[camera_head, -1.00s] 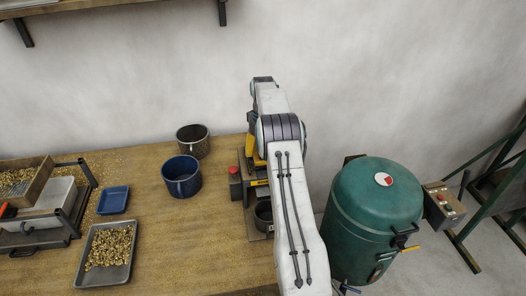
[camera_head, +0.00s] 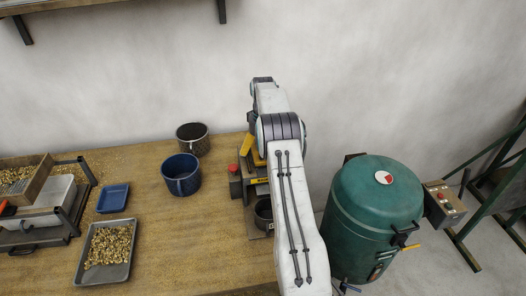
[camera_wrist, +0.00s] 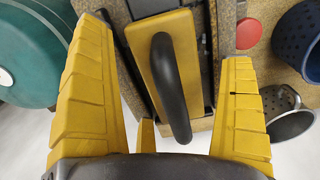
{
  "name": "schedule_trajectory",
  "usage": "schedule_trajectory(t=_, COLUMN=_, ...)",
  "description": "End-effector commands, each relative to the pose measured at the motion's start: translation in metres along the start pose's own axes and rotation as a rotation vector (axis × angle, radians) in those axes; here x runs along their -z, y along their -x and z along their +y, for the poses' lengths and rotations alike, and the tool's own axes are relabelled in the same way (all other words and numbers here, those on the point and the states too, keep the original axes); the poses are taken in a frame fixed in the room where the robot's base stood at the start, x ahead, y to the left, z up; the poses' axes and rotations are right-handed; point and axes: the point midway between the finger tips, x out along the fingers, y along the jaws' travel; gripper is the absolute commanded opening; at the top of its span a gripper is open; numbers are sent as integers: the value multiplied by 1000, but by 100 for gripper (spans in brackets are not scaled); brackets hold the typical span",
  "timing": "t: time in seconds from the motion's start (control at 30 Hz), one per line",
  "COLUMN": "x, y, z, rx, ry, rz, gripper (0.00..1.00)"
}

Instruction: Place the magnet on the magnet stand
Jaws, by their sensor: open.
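The yellow magnet (camera_wrist: 185,35) with a black loop handle (camera_wrist: 168,85) shows in the wrist view, between my fingers. My gripper (camera_wrist: 165,85) is open, with its wide yellow fingers apart on both sides of the magnet and clear of its handle. The magnet rests on or just over a dark stand-like frame (camera_wrist: 205,50); exact contact is hidden. In the head view, my arm covers most of this spot. One yellow finger (camera_head: 246,143) shows left of my arm, above the dark unit with a red button (camera_head: 232,168).
A blue pot (camera_head: 181,181) and a dark metal pot (camera_head: 193,143) stand left of the unit. A small blue tray (camera_head: 113,198) and a grey tray with brass chips (camera_head: 85,278) lie further left. A green drum (camera_head: 375,230) stands close on the right.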

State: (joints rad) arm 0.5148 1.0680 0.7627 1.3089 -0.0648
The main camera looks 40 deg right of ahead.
Motion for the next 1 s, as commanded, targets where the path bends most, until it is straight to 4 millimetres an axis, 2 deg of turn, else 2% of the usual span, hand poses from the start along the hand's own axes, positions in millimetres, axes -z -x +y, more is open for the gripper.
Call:
schedule_trajectory(t=0.2, x=-1, y=-2, z=0, rx=0, ry=0, rz=-4, gripper=98)
schedule_trajectory(t=0.33, x=0, y=4, z=0, rx=0, ry=0, rz=-1, gripper=98)
schedule_trajectory(t=0.7, x=1, y=53, z=0, rx=0, ry=0, rz=3, gripper=98)
schedule_trajectory(t=1.0, x=0, y=70, z=0, rx=0, ry=0, rz=-1, gripper=98)
